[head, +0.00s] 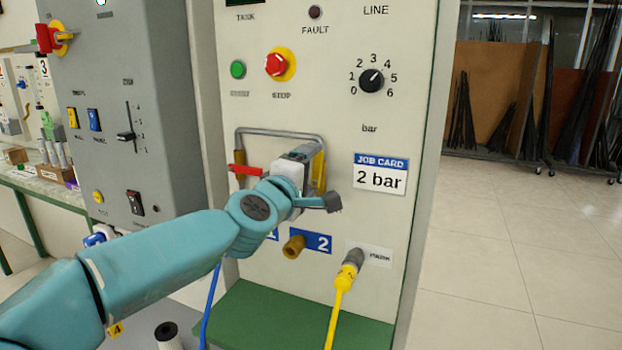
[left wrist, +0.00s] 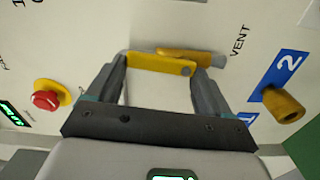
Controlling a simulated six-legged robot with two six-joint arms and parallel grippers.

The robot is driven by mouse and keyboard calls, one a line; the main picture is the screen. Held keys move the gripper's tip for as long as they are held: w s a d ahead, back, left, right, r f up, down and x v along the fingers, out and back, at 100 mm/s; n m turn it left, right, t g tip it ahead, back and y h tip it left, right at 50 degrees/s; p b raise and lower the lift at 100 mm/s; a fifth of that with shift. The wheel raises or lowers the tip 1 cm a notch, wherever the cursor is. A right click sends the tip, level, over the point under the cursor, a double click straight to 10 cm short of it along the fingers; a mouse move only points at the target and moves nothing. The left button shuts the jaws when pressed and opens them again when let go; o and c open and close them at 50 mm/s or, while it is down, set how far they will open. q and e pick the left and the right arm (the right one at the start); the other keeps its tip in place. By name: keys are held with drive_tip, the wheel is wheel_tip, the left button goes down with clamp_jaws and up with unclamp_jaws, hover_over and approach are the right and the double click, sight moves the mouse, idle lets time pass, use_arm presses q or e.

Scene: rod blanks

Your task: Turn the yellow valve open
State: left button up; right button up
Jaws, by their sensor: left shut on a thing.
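The yellow valve handle (head: 319,172) is on the pipework of the pale panel, largely hidden behind my left gripper in the head view. In the left wrist view the yellow handle (left wrist: 158,63) lies crosswise between the two fingertips. My left gripper (head: 308,165) is shut on this handle; its fingers (left wrist: 160,70) stand apart, one at each end of it. Another yellow piece (left wrist: 208,58) shows just behind the handle, near the word VENT. My right gripper is not in view.
A red valve handle (head: 245,171) sits left of my gripper on the grey pipe (head: 280,132). Below are brass port 2 (head: 293,247) and a yellow hose plug (head: 350,265) at PARK. A job card (head: 380,174) reads 2 bar. Clear floor lies right.

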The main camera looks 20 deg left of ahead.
use_arm(q)
drive_tip(key=shift+a+n, duration=0.15)
drive_tip(key=shift+n, duration=0.45)
drive_tip(key=o, duration=0.9)
drive_tip(key=shift+o, duration=0.2)
drive_tip(key=shift+s, duration=0.1)
drive_tip(key=s, duration=1.6)
drive_tip(key=shift+a+p, duration=0.3)
drive_tip(key=shift+f, duration=0.1)
